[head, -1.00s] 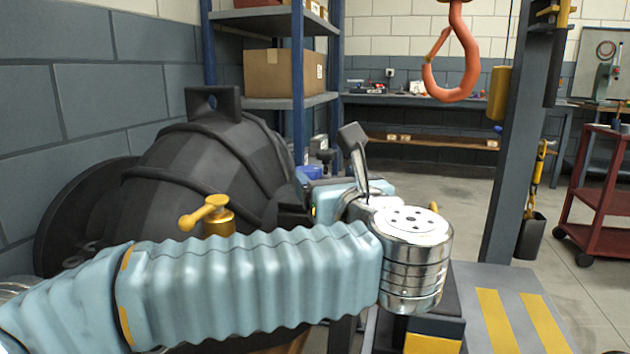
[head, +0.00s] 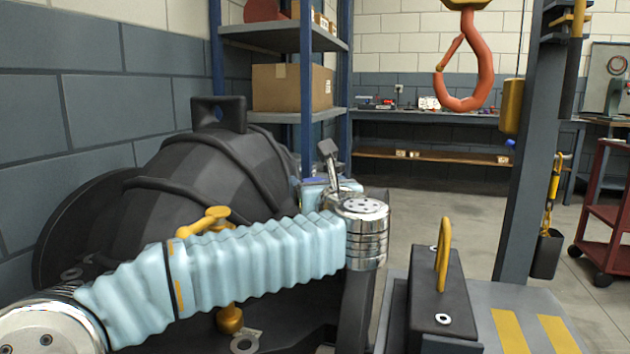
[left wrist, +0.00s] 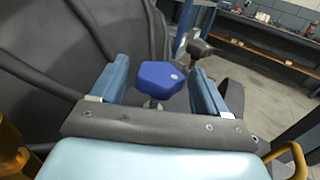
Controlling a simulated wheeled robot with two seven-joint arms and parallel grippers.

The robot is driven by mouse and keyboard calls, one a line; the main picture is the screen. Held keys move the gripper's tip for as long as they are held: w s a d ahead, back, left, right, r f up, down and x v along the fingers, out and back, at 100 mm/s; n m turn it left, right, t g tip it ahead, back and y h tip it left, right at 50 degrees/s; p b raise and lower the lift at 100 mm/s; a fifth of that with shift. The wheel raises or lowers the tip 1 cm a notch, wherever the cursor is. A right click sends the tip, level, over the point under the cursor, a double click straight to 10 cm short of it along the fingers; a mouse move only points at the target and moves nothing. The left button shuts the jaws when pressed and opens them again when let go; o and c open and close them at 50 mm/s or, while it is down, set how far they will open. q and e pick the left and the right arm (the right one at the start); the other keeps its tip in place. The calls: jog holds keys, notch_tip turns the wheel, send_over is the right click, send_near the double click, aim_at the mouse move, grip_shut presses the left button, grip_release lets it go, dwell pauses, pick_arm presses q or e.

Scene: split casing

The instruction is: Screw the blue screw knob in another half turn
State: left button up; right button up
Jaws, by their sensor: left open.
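The blue screw knob (left wrist: 160,78) shows in the left wrist view, on a short grey stem in front of the dark casing. My left gripper (left wrist: 160,67) is open, with one pale blue finger on each side of the knob. Clear gaps show between the knob and both fingers. In the head view my left arm reaches across the front of the black ribbed casing (head: 190,180). My left gripper (head: 325,192) is mostly hidden there behind my wrist, and I cannot make out the knob for certain. My right gripper is not in view.
A black block with a yellow handle (head: 440,295) stands right of my wrist. Brass-coloured fittings (head: 230,318) sit on the casing's near side. An orange hook (head: 470,75) hangs beyond, beside a dark post (head: 535,140). Shelves stand behind; open floor lies right of the casing.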

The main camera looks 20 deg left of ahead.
pick_arm(q)
jog(key=shift+w+a, duration=0.35)
jog(key=shift+w, duration=0.3)
jog(key=c, duration=0.9)
jog(key=shift+f+m+t+h+b, duration=0.35)
jog(key=shift+h+b, duration=0.35)
jog(key=shift+b, duration=0.55)
jog(key=shift+r+m+t+h+b, duration=0.25)
jog(key=shift+m+h+b, duration=0.2)
jog(key=shift+m+h, duration=0.15)
jog(key=shift+r, duration=0.15)
